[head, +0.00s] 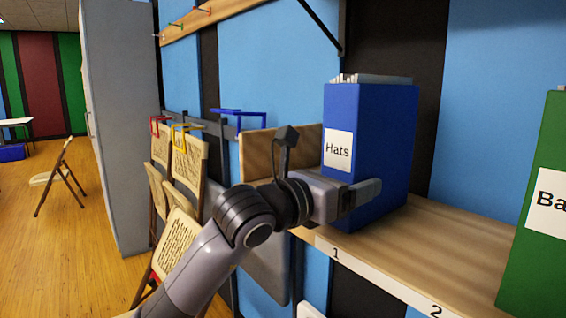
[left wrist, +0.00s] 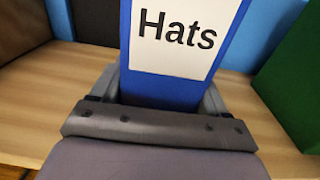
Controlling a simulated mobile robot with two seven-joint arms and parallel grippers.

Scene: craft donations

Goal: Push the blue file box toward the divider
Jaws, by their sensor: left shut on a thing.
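The blue file box (head: 370,140) stands upright on the wooden shelf, with papers showing at its top and a white "Hats" label on its front. It also fills the middle of the left wrist view (left wrist: 175,90). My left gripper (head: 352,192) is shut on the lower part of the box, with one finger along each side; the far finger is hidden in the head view. A wooden upright board (head: 258,157), which looks like the divider, stands left of the box. In the left wrist view a brown panel (left wrist: 20,28) is at the left, with bare shelf between it and the box.
A green file box (head: 540,210) stands at the right on the shelf (head: 440,235), with bare shelf between it and the blue one. The shelf's front edge carries numbers 1 and 2. Folding chairs (head: 185,165) hang on the wall at the left. A blue wall is behind.

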